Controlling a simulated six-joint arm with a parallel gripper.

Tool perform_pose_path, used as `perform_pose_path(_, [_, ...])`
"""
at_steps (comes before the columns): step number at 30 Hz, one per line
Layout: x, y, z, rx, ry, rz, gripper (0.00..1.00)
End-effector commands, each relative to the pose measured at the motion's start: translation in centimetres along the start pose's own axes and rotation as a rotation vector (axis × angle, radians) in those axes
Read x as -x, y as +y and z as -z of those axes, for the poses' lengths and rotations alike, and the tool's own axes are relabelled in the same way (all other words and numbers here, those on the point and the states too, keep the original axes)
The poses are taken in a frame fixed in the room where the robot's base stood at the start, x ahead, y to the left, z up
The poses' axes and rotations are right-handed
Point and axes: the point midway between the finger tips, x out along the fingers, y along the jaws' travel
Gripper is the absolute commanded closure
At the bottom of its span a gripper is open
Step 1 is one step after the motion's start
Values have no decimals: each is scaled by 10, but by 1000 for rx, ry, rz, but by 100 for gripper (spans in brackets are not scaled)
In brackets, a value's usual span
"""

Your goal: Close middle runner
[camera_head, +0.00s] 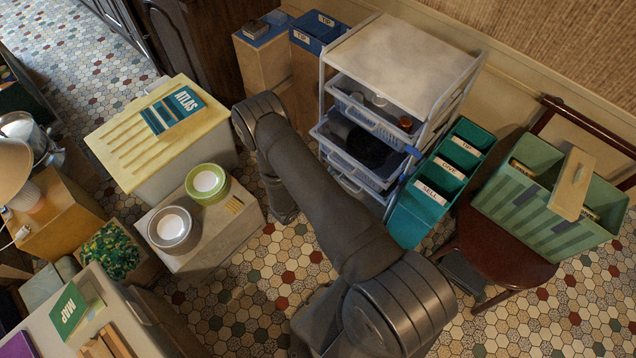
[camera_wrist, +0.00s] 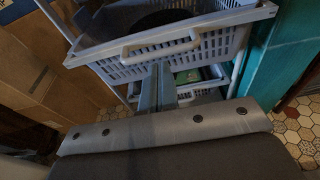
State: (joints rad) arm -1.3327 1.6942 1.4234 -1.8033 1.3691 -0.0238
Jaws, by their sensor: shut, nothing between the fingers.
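A white drawer unit (camera_head: 402,62) with pale blue-grey mesh runners stands against the back wall. Its middle runner (camera_head: 385,180) is pulled out and holds something dark. The upper runner (camera_head: 366,112) also sticks out, less far, with small items in it. A lower runner (camera_head: 352,188) is partly hidden beneath. In the wrist view the front of a mesh runner (camera_wrist: 200,52), with its handle (camera_wrist: 160,44), fills the upper middle. My gripper (camera_wrist: 158,84) is shut and empty, just below that handle at the runner's front; contact cannot be told. In the head view my arm hides it.
A teal sorting box (camera_head: 432,200) stands close on the unit's right, and cardboard boxes (camera_head: 262,62) on its left. A chair with a green crate (camera_head: 545,215) is farther right.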

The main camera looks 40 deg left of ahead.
Motion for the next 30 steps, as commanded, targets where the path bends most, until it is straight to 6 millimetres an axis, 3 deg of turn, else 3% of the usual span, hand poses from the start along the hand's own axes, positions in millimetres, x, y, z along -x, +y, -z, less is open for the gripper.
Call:
perform_pose_path(7, [-25,0,0,0,0,0,100])
perform_pose_path(23, [-33,0,-1,-1,0,1,100])
perform_pose_path(30, [-64,0,-7,-2,1,3,100])
